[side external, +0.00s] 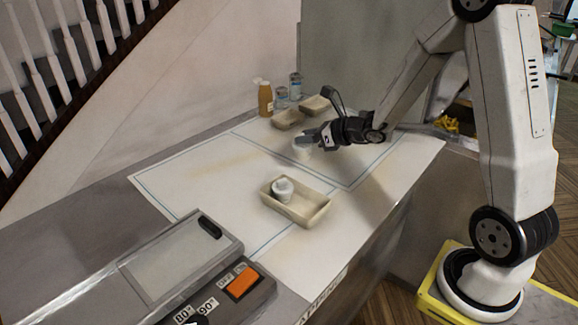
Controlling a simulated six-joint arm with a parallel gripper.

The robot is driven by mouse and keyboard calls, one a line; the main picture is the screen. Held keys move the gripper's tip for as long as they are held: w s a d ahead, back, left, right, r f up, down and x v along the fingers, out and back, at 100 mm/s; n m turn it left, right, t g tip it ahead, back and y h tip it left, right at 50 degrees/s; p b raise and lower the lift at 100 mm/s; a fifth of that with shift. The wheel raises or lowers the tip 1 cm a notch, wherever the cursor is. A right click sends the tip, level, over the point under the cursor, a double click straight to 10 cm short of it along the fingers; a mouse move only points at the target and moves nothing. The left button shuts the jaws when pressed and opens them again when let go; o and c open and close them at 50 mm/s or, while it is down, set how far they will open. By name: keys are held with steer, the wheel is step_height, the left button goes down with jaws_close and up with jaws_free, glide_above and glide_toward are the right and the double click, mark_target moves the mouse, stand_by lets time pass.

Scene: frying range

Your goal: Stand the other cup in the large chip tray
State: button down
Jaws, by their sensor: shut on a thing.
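The large chip tray (312,218) is a cream rectangular tray on the white sheet near the middle. One white cup (283,188) stands upright in its left end, and the tray's right part is empty. My gripper (318,137) is beyond the tray and is shut on the other white cup (302,147). That cup is partly hidden by the fingers. I cannot tell whether its base touches the sheet.
Two smaller cream trays (287,120) (315,104) stand at the back. Beside them are a mustard-coloured bottle (265,98) and clear shakers (295,86). A fryer unit (170,262) with an orange switch (242,282) fills the front left. The white sheet (205,183) left of the tray is clear.

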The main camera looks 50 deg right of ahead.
steer(key=s+a+f+n+g+y, duration=0.1)
steer(key=s+a+n+g+y, duration=0.2)
steer(key=s+a+n+y, duration=0.3)
steer(key=shift+s+a+g, duration=0.3)
steer(key=shift+s+a, duration=0.45)
steer(key=shift+s, duration=0.15)
steer(key=shift+f, duration=0.1)
glide_above(311, 214)
steer(key=shift+y, duration=0.3)
steer(key=shift+w+f, duration=0.1)
steer(key=shift+f, duration=2.1)
steer(key=shift+f, duration=0.15)
steer(key=shift+f, duration=1.6)
steer(key=shift+f, duration=0.15)
steer(key=shift+c, duration=1.8)
jaws_free()
